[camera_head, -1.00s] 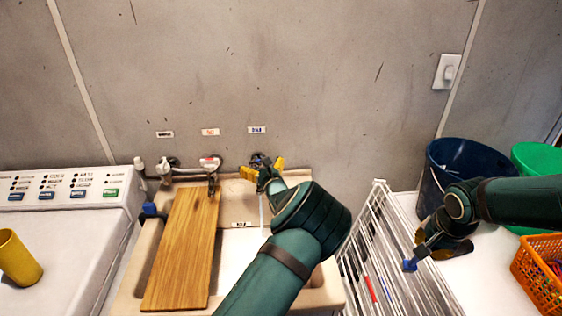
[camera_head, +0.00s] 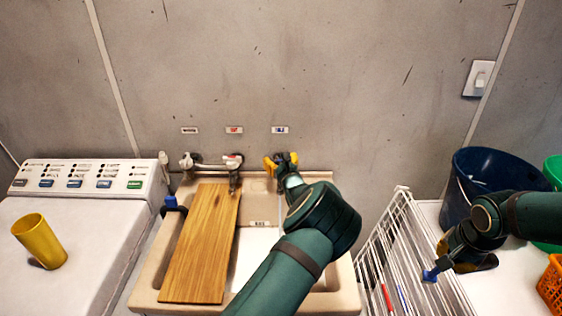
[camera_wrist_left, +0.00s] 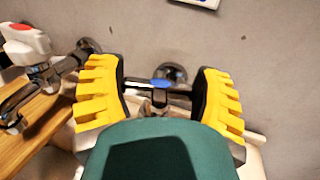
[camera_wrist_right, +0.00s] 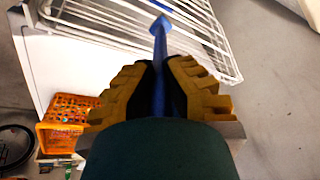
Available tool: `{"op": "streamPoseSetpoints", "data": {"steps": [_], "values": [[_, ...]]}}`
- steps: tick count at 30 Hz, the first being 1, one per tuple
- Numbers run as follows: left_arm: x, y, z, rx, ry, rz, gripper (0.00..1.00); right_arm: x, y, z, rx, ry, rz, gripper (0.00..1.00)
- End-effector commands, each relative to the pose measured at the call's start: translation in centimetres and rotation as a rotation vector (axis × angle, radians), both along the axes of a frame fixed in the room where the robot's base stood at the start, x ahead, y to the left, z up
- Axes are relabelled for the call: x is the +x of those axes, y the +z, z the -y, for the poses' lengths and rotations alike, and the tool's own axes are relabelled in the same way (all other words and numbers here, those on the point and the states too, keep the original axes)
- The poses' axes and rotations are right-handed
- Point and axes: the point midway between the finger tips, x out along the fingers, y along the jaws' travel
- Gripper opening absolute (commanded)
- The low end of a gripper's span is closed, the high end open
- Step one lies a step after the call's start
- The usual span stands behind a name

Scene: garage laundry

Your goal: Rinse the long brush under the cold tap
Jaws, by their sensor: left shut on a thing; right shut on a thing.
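The cold tap, with a blue mark on its handle (camera_wrist_left: 160,83), sits under the blue wall label. My right gripper (camera_head: 462,250) is shut on a slim blue thing, apparently the long brush (camera_wrist_right: 159,45), held above the drying rack's right side, away from the sink. Its bristles cannot be made out.
A wooden board (camera_head: 203,240) lies across the left of the sink (camera_head: 145,290). Another tap (camera_head: 233,163) stands left of the cold one. The white rack (camera_head: 400,225) is right of the sink, with a dark blue bucket (camera_head: 480,165) and orange basket (camera_head: 551,285) beyond.

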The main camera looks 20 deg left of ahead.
Motion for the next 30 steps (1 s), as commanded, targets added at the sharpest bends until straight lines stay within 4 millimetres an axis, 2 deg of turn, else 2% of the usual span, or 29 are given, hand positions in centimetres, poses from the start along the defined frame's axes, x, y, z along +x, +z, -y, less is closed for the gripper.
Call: {"op": "streamPoseSetpoints", "data": {"steps": [12, 30], "values": [[-0.1, -0.2, -0.1, 0.0, -0.098, -0.004, 0.33, 0.0, -0.3, 0.0, 0.0, 0.0, 0.0, 0.0], [-0.1, -0.3, 0.0, -0.003, -0.319, -0.007, 0.33, 0.0, 0.9, 0.0, 0.0, 0.0, 0.0, 0.0]]}}
